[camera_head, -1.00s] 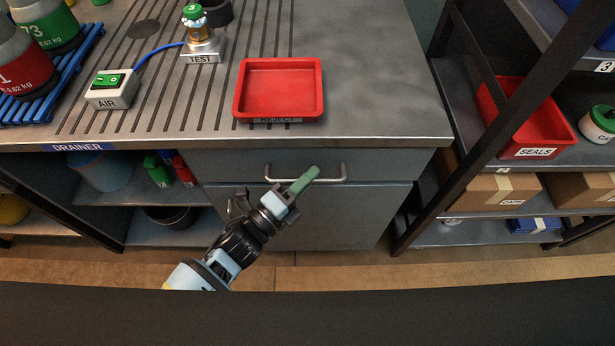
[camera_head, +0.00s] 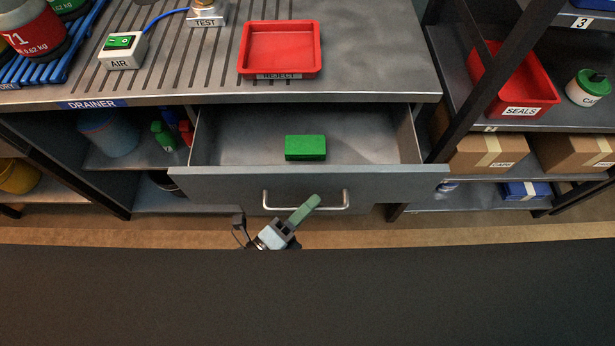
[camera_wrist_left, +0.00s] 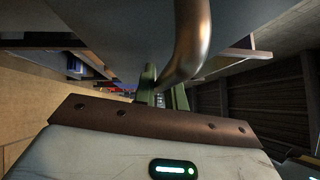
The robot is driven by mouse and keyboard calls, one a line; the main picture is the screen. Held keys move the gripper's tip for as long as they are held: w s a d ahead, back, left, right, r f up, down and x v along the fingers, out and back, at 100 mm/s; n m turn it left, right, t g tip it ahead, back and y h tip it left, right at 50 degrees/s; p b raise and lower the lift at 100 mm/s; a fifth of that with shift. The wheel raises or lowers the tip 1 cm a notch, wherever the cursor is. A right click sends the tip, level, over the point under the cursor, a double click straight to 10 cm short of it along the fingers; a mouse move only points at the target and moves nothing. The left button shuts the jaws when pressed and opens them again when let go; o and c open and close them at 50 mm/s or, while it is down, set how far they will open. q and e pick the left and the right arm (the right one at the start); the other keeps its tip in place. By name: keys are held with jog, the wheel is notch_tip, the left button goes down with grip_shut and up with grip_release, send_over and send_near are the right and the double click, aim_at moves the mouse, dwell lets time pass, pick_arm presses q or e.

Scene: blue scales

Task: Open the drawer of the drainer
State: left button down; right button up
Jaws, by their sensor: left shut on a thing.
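The drawer (camera_head: 235,185) of the drainer (camera_head: 180,96) stands well open, its grey front pulled out from under the metal worktop. A green block (camera_head: 305,148) lies inside on the drawer floor. The drawer has a metal bar handle (camera_head: 335,207) on its front. My left gripper (camera_head: 306,206) is at the handle, with its green fingers shut on the bar. In the left wrist view the handle (camera_wrist_left: 190,40) runs down between the green fingers (camera_wrist_left: 162,92). My right gripper is in neither view.
On the worktop are a red tray (camera_head: 280,50), the AIR switch box (camera_head: 122,50) and the TEST fixture (camera_head: 207,14). At the right, a dark-framed rack holds a red SEALS bin (camera_head: 520,90) and cardboard boxes (camera_head: 487,153). Open shelves lie left of the drawer.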

pick_arm(q)
jog(key=s, duration=0.8)
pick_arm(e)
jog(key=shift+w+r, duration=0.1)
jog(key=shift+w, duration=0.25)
pick_arm(q)
jog(key=c, duration=1.5)
grip_release()
jog(key=shift+o, duration=0.2)
jog(key=b+v, duration=0.1)
jog(key=v, duration=0.7)
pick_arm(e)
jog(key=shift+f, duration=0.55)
pick_arm(q)
jog(key=shift+d, duration=0.1)
